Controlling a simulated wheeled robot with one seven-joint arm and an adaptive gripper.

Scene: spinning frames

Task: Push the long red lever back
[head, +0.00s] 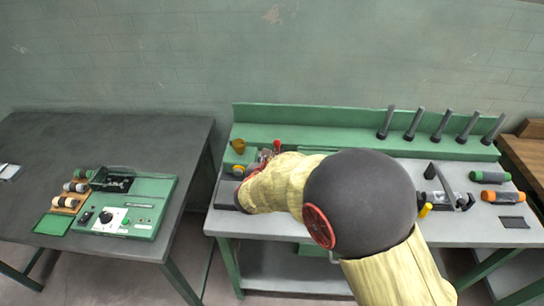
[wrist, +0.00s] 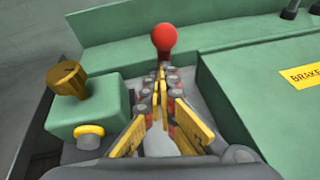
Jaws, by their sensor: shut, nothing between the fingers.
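The long red lever shows as a round red knob (head: 277,144) at the left end of the green-backed workbench. In the wrist view its knob (wrist: 164,37) stands straight ahead, just beyond my fingertips, with a short red stem under it. The lower part of the lever is hidden behind my fingers. My gripper (wrist: 161,72) is shut and empty, its yellow-sided fingers pointing at the stem just below the knob. I cannot tell whether the fingertips touch it. In the head view my gripper (head: 264,158) is small and partly covered by my arm.
A green box with a brass knob (wrist: 68,80) and a yellow ring button (wrist: 89,136) stands close on the left. A green housing with a yellow brake label (wrist: 303,76) is on the right. The bench's green back ledge (head: 330,137) runs behind. A dark table (head: 120,135) stands left.

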